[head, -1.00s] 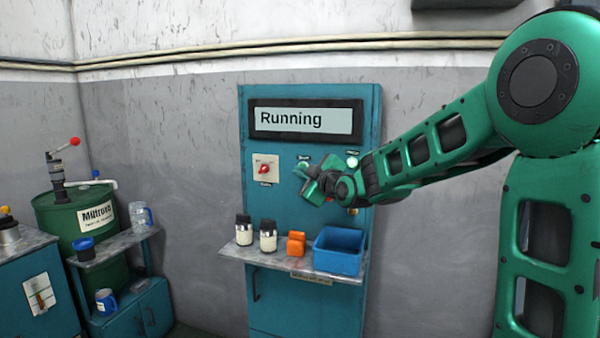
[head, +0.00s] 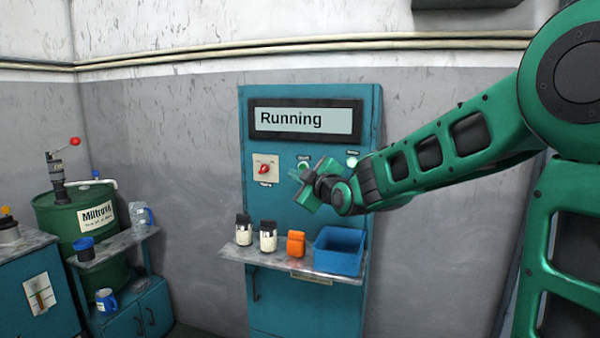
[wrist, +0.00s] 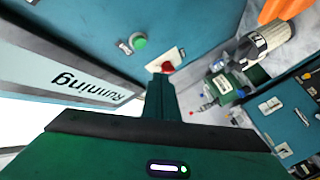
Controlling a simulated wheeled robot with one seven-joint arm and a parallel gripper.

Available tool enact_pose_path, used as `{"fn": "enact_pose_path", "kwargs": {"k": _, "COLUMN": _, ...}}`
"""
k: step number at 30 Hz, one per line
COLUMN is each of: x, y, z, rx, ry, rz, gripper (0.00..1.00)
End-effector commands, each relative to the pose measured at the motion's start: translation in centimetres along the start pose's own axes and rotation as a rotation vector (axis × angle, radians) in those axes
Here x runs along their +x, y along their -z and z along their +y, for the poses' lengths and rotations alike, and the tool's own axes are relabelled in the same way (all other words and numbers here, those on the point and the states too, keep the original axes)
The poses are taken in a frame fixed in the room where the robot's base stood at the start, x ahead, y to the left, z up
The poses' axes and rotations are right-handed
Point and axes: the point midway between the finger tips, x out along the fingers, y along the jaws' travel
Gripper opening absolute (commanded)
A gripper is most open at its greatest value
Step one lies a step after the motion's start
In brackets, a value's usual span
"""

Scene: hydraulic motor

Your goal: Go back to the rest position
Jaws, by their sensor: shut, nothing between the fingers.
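My gripper (head: 302,192) is in front of the teal control cabinet (head: 308,222), above its shelf and below the display (head: 305,119) that reads "Running". It is shut with nothing in it, and it touches nothing that I can see. The switch also shows in the head view (head: 265,168), left of my gripper. A lit white-green button (head: 352,161) is right of it. The panel directly behind my gripper is hidden.
The cabinet shelf (head: 235,251) holds two jars (head: 243,230) (head: 268,236), an orange object (head: 296,243) and a blue bin (head: 338,250). A green drum (head: 75,225) and a side shelf with a clear mug (head: 140,215) stand at left.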

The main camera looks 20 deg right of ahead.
Motion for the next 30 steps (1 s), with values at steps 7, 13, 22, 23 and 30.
{"fn": "enact_pose_path", "kwargs": {"k": 7, "x": -0.1, "y": -0.2, "z": 0.0, "rx": 0.003, "ry": 0.002, "rz": -0.005, "gripper": 0.00}}
{"fn": "enact_pose_path", "kwargs": {"k": 13, "x": -3.0, "y": -4.9, "z": -0.5, "rx": 0.090, "ry": 0.072, "rz": -0.159, "gripper": 0.00}}
{"fn": "enact_pose_path", "kwargs": {"k": 22, "x": -16.6, "y": -18.0, "z": -3.4, "rx": 0.457, "ry": 0.190, "rz": -0.686, "gripper": 0.00}}
{"fn": "enact_pose_path", "kwargs": {"k": 23, "x": -18.3, "y": -19.0, "z": -3.8, "rx": 0.499, "ry": 0.195, "rz": -0.739, "gripper": 0.00}}
{"fn": "enact_pose_path", "kwargs": {"k": 30, "x": -32.4, "y": -24.3, "z": -7.9, "rx": 0.850, "ry": 0.183, "rz": -1.164, "gripper": 0.00}}
